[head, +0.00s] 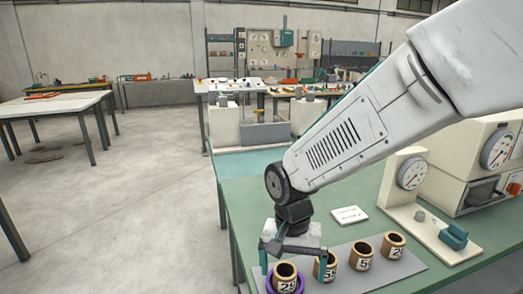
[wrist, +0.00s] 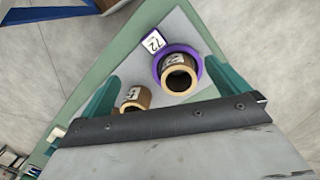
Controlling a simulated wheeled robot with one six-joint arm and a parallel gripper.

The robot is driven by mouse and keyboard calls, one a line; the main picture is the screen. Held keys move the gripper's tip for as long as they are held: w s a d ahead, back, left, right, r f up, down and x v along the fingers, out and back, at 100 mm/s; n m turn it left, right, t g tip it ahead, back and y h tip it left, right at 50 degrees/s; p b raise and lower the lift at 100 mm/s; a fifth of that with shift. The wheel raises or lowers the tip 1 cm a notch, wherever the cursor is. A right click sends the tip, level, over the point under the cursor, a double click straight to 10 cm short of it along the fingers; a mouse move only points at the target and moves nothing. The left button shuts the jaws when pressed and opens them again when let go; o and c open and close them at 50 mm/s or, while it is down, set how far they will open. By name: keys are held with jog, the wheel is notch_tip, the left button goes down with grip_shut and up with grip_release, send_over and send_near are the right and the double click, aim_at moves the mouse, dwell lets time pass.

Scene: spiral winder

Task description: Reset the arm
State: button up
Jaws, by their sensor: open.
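My gripper (head: 294,264) hangs at the end of my arm, pointing down over the front of the green bench. Its two teal fingers are spread apart and hold nothing; they also show in the wrist view (wrist: 160,90). A brown cup-like cylinder (head: 285,273) with a number label stands in a purple ring (wrist: 194,56) close to the fingers. A second labelled cylinder (wrist: 136,97) is partly hidden by the gripper in the wrist view. In the head view it is partly behind the right finger. The exact gap between fingers and cylinders is hard to tell.
More labelled cylinders (head: 362,257) stand in a row on a grey mat (head: 396,268). A white card (head: 349,215) lies behind them. A cream gauge stand (head: 410,190) and a machine (head: 480,150) occupy the bench's right. Open floor (head: 140,200) lies left.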

jog(key=s+d+r+n+t, duration=0.1)
jog(key=s+d+r, duration=0.5)
jog(key=s+d, duration=0.2)
jog(key=s+d+r+n+t, duration=0.1)
jog(key=s+d+r, duration=0.6)
jog(key=d, duration=0.4)
jog(key=shift+s+d+n+y, duration=0.3)
jog(key=shift+s+n, duration=0.1)
jog(key=shift+s, duration=0.3)
